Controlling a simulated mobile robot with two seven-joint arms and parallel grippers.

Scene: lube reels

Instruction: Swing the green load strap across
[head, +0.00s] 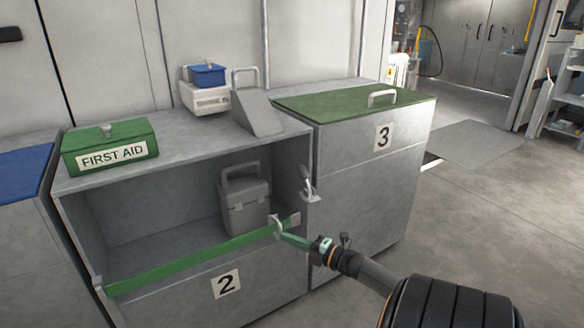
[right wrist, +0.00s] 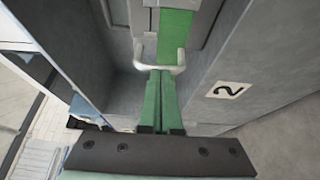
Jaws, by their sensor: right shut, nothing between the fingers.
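The green load strap (head: 190,260) runs across the open front of the cabinet marked 2 (head: 190,300), from its lower left edge up to the right post. It also shows in the right wrist view (right wrist: 175,28). A pale handle (head: 274,224) sits on the strap near its right end; it shows too in the right wrist view (right wrist: 160,68). My right gripper (head: 284,237) has green fingers, shut with nothing between them, and its tips (right wrist: 161,74) are at the handle. I cannot tell whether they touch it. My left gripper is not in view.
A metal latch (head: 308,187) is on the right post, above the strap's end. A grey case (head: 245,207) stands inside the cabinet. On top are a green first aid box (head: 110,160) and a grey wedge (head: 258,112). Cabinet 3 (head: 365,180) adjoins on the right. Floor at right is clear.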

